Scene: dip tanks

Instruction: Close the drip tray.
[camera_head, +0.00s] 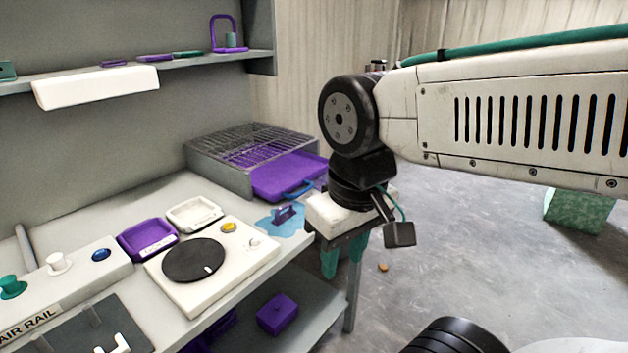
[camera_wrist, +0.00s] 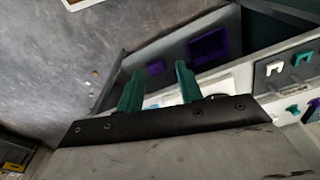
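The drip tray (camera_head: 286,172) is a flat purple tray. It sticks out to the right from under a grey housing with a wire rack (camera_head: 250,143) at the back of the bench. Its blue handle (camera_head: 299,190) is at its front edge. My gripper (camera_head: 343,262) points down beside the bench's right edge, in front of and to the right of the tray, apart from it. Its two teal fingers are spread with nothing between them, as the wrist view (camera_wrist: 157,74) also shows. I cannot make out the tray in the wrist view.
A blue puddle with a purple item (camera_head: 284,214) lies on the bench between the tray and a white hot plate (camera_head: 211,262). A purple box (camera_head: 277,314) stands on the lower shelf. A green block (camera_head: 579,211) is on the floor, which is mostly open at right.

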